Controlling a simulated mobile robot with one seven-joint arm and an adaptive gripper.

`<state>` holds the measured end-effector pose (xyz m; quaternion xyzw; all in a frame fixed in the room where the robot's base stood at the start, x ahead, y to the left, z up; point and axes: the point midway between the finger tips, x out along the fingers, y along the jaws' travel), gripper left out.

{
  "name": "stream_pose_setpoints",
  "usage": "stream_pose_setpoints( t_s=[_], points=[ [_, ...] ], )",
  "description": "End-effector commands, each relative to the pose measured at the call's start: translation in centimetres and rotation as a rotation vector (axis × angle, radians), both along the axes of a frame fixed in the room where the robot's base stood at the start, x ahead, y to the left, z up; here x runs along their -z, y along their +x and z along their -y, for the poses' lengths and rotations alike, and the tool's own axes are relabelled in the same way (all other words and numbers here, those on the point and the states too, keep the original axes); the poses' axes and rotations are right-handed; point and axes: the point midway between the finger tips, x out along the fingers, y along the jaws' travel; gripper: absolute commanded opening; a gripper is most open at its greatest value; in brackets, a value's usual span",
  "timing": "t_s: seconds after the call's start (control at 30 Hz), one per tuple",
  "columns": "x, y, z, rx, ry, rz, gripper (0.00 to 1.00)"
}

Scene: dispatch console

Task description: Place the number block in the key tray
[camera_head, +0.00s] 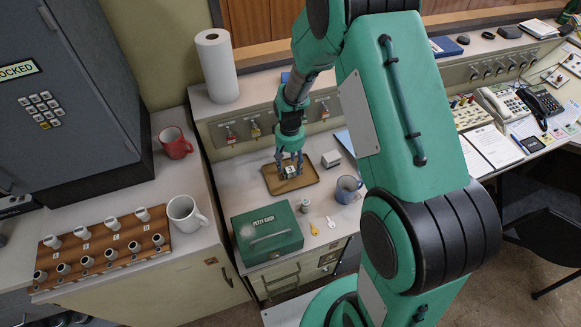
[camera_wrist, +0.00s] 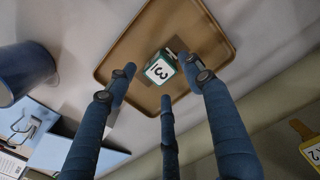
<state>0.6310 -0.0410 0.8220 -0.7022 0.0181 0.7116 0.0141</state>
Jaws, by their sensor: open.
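The number block (camera_wrist: 160,67), a small green and white cube with dark digits on its white face, is in the brown key tray (camera_wrist: 150,30). In the head view the block (camera_head: 290,170) is partly hidden by my fingers, inside the tray (camera_head: 303,184). My gripper (camera_head: 288,166) points down over the tray. In the wrist view my gripper's fingers (camera_wrist: 160,78) are spread open around the block, with gaps visible beside it. The block appears to rest on the tray floor, though its underside is hidden.
A green cash box (camera_head: 266,235) stands in front of the tray. A blue mug (camera_head: 347,189) and a small grey box (camera_head: 331,159) are to the right. Key tags lie near the front edge (camera_head: 331,222). A paper roll (camera_head: 217,65) stands behind left.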

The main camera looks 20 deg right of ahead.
Motion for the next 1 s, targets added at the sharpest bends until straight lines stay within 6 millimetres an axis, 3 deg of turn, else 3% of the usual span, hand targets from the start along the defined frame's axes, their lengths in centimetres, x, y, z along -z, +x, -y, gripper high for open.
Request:
stream_pose_setpoints(
  t_s=[0.3,0.5,1.0],
  points=[
    [-5.6,0.1,0.0,0.000,0.000,0.002,0.52],
    [-7.9,0.1,-0.1,0.000,0.000,0.001,0.52],
    [-8.8,0.1,0.0,0.000,0.000,0.000,0.52]
  ],
)
